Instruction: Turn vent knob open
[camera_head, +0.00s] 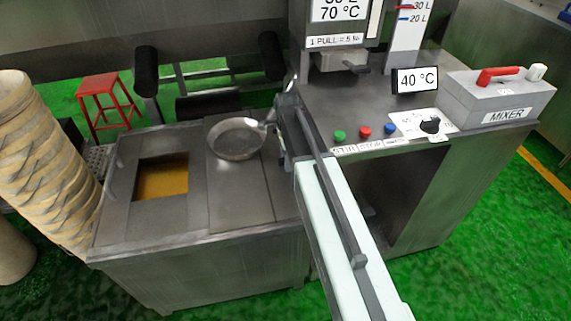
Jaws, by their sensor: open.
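A black knob (430,126) sits on a white dial plate (410,122) on the grey machine top at right, near the front edge. The dial's small lettering is too small to read, so I cannot tell for certain that it is the vent knob. A white knob (537,72) stands on the grey box marked MIXER (497,97), beside a red lever (497,75). My gripper (279,128) is at the far end of my pale arm, left of the machine, close to the pan's handle side and apart from the knobs. It is open; its fingertips are hard to make out.
A metal pan (236,140) rests on the left counter (240,205), beside a square opening (161,178) with yellow contents. Green, red and blue buttons (364,132) line the machine's front edge. A 40 °C display (415,80) stands behind the dial. A red stool (102,94) stands behind.

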